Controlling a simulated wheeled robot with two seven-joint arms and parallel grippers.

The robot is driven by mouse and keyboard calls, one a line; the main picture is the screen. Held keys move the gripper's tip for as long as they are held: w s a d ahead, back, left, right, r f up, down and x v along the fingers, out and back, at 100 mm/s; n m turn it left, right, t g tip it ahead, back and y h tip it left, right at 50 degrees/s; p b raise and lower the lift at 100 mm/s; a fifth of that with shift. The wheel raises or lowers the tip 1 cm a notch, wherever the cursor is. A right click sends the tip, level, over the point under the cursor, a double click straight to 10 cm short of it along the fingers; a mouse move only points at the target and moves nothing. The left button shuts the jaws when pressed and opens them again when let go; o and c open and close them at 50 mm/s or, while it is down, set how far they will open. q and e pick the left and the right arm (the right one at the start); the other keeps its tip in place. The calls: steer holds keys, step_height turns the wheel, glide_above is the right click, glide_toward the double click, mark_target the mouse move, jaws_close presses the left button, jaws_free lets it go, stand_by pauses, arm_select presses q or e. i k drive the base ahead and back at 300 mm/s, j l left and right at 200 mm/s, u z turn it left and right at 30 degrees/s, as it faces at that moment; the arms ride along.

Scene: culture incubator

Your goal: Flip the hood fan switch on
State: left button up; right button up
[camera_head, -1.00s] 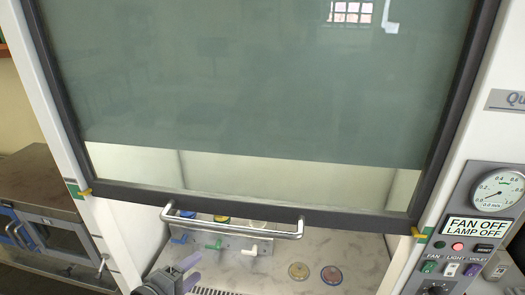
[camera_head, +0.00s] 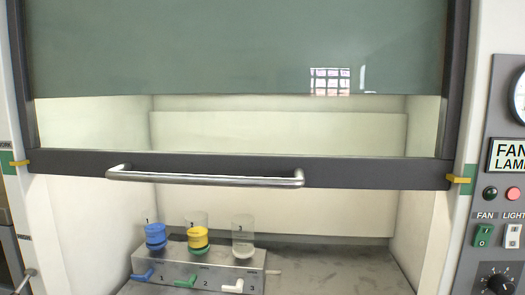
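The green fan switch (camera_head: 482,235) is a small rocker on the grey control panel (camera_head: 470,268) at the right edge. The label FAN stands above it. The display (camera_head: 508,155) is cut off by the picture's edge and shows only "FAN" and "LAMP" in part. Neither of my grippers shows in the head view now, so nothing is seen touching the switch.
A white light switch (camera_head: 512,236) sits just right of the fan switch, with a black knob (camera_head: 500,283) below. The sash handle (camera_head: 205,179) crosses the partly raised hood sash. Inside stands a valve block (camera_head: 215,262) with several coloured levers and cups.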

mark_target(483, 233)
steer(key=k+l+z, duration=0.2)
steer(key=z, duration=0.85)
